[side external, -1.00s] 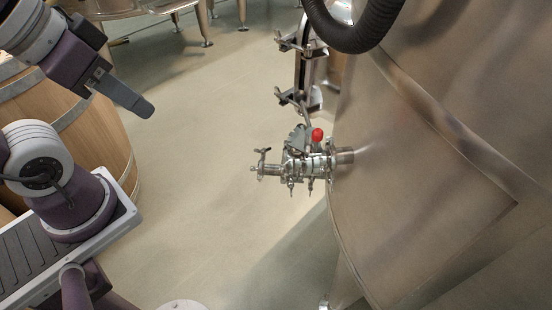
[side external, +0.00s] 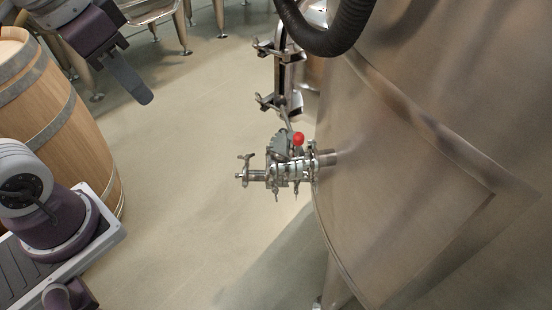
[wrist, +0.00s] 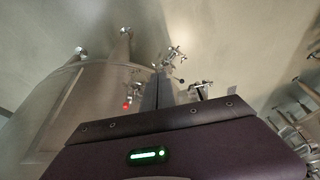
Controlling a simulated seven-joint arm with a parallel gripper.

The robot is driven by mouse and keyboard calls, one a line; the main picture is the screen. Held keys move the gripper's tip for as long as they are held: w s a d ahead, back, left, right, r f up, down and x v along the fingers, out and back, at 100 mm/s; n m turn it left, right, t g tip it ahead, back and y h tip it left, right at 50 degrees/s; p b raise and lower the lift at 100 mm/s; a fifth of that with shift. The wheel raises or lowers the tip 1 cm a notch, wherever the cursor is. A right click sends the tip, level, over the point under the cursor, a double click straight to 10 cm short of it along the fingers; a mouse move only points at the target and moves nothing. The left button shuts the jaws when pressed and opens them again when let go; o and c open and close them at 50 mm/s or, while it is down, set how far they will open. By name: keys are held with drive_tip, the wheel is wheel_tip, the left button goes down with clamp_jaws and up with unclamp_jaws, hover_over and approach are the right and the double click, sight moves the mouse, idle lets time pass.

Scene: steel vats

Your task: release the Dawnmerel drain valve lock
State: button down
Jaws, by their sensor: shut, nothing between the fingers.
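The drain valve (side external: 285,168) is a steel assembly with clamps and a toothed grey plate (side external: 277,144). It sticks out to the left from the side of the large steel vat (side external: 400,170). A red knob (side external: 298,139) stands at its top; a red knob also shows in the wrist view (wrist: 127,105), left of the fingers. My gripper (side external: 143,97) is shut and empty. It hangs to the upper left of the valve in the side view, well apart from it. In the wrist view its fingers (wrist: 156,92) point toward steel fittings (wrist: 175,57). The lock's exact state is too small to tell.
A wooden barrel (side external: 65,130) stands at left, behind my arm. A black ribbed hose (side external: 330,40) curves above the valve. A clamped steel fitting (side external: 287,75) is above the valve. Other vats' legs stand at the back. The floor (side external: 190,190) between barrel and valve is clear.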

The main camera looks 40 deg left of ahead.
drive_tip(key=w+a+f+m+g+h, duration=0.2)
drive_tip(key=w+f, duration=0.3)
drive_tip(key=w, duration=0.4)
drive_tip(key=w+a+f+m+g+h, duration=0.1)
drive_tip(key=w+a+f+m, duration=0.1)
drive_tip(key=w+f, duration=0.55)
drive_tip(key=w+a+f+m+g+h, duration=0.2)
drive_tip(key=w+f, duration=0.1)
drive_tip(key=w, duration=0.8)
drive_tip(key=w+a+f+m+t+h, duration=0.1)
drive_tip(key=w+f, duration=0.4)
drive_tip(key=f, duration=0.7)
drive_tip(key=shift+w+m+h, duration=0.2)
drive_tip(key=shift+m+h, duration=0.4)
drive_tip(key=d+f, duration=0.2)
drive_tip(key=s+d+f, duration=0.1)
drive_tip(key=d+f, duration=0.2)
drive_tip(key=s+d+f, duration=0.1)
drive_tip(key=d+f, duration=0.2)
drive_tip(key=shift+s+d, duration=0.15)
drive_tip(key=shift+s, duration=0.05)
drive_tip(key=shift+s+d, duration=0.25)
